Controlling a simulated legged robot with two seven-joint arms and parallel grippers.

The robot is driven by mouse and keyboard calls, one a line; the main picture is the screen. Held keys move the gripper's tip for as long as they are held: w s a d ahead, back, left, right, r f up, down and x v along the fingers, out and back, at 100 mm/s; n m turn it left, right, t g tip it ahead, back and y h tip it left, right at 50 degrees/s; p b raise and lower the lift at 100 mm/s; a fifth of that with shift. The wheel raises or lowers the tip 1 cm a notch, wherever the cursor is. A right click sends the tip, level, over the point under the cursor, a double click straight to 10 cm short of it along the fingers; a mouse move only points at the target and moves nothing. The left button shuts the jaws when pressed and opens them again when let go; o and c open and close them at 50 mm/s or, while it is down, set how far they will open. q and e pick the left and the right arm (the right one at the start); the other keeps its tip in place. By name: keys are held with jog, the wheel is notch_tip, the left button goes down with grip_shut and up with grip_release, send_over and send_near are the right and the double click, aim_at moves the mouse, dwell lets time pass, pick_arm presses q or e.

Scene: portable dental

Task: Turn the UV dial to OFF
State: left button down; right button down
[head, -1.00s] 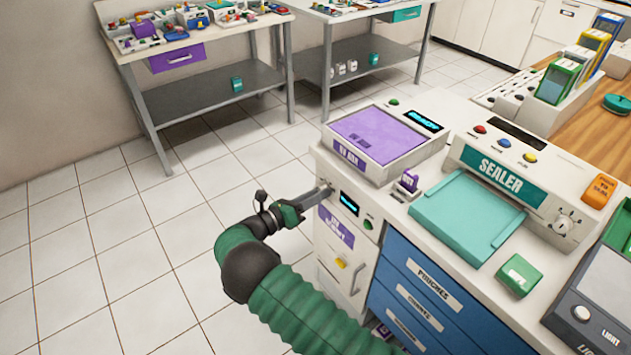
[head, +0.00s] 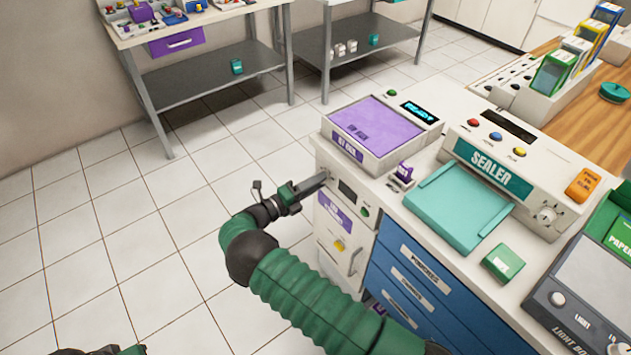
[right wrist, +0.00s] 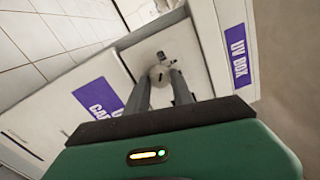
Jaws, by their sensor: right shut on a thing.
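The UV dial (right wrist: 161,76) is a pale round knob with a dark mark on the white UV cabinet front. In the right wrist view it sits between my two finger tips. My right gripper (right wrist: 161,87) is shut on it from both sides. In the head view my right gripper (head: 322,179) reaches the cabinet's upper left front, and its fingers hide the dial. The small cabinet screen (head: 347,190) beside it is dark. A purple UV cabinet label (head: 335,211) is below. My left gripper's fingers are out of view.
The purple-topped UV box (head: 376,127) stands on the counter above, its screen (head: 419,112) lit. Blue drawers (head: 407,290) and the teal sealer (head: 487,165) are to the right. A yellow button (head: 339,245) and a handle (head: 355,258) are lower on the cabinet. The floor at left is clear.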

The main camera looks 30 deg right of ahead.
jog(key=shift+d+r+n, duration=0.15)
jog(key=shift+d+n, duration=0.05)
jog(key=shift+n, duration=0.1)
jog(key=c, duration=1.5)
grip_release()
jog(key=o, duration=0.4)
jog(key=shift+w+d+f, duration=0.1)
jog(key=shift+d+f, duration=0.1)
jog(key=shift+f, duration=0.05)
jog(key=shift+a, duration=0.1)
